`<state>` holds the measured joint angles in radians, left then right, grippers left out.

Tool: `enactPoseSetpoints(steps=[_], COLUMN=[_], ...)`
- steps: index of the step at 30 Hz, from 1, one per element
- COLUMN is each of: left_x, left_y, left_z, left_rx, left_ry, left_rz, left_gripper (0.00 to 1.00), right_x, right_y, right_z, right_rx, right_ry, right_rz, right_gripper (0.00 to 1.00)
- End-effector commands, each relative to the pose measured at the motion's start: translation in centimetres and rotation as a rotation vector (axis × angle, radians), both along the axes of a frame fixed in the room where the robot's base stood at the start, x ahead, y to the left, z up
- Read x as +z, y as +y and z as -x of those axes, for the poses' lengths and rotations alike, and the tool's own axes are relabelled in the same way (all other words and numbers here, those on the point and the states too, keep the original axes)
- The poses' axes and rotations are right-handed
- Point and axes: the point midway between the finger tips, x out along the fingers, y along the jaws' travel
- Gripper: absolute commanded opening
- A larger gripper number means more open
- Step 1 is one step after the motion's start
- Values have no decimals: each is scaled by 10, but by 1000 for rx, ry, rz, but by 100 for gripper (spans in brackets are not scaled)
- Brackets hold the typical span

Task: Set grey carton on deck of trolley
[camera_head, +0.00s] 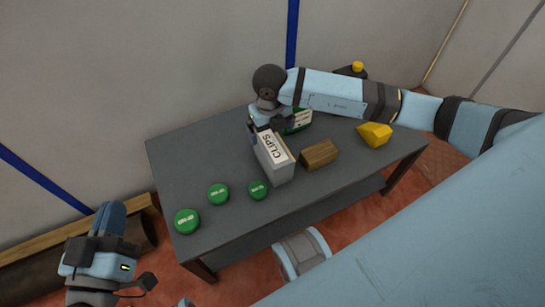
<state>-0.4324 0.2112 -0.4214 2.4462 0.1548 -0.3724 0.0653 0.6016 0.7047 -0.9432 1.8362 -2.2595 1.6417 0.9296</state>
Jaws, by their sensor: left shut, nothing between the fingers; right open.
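My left gripper (112,222) is shut and empty at the lower left, off the table's front left corner. I cannot make out a separate trolley in this view.
Green round tins (218,194) stand at the table's left front. A brown block (319,154) is close right of the carton, with a yellow block (375,134) farther right. A green-and-white box (298,121) is partly hidden behind my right gripper. The table's left back is clear.

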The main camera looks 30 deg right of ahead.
Motion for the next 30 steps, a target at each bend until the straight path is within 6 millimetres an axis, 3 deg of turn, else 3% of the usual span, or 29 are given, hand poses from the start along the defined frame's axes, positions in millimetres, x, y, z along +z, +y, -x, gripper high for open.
enactPoseSetpoints(steps=[1, 3, 13, 19, 23, 30], left_x=[-9, -15, -29, -52, -47, -44], left_y=[0, -1, -2, -2, 1, 1], left_z=[0, 0, 0, -1, -6, -7], left_rx=[-5, -12, -27, -47, -41, -40], left_ry=[13, 31, 75, 108, 56, 46], left_rz=[-9, -19, -42, -85, -114, -119], left_gripper=[0, 0, 0, 0, 0, 0], right_x=[-15, -27, -50, -81, -94, -94], right_y=[0, 0, -1, -5, -4, -4], right_z=[0, 1, 1, 3, 2, 2], right_rx=[-1, -1, 0, 0, -1, 0], right_ry=[2, 2, 0, 3, 1, 0], right_rz=[0, -1, -2, -3, -3, -3], right_gripper=[100, 100, 100, 100, 100, 100])
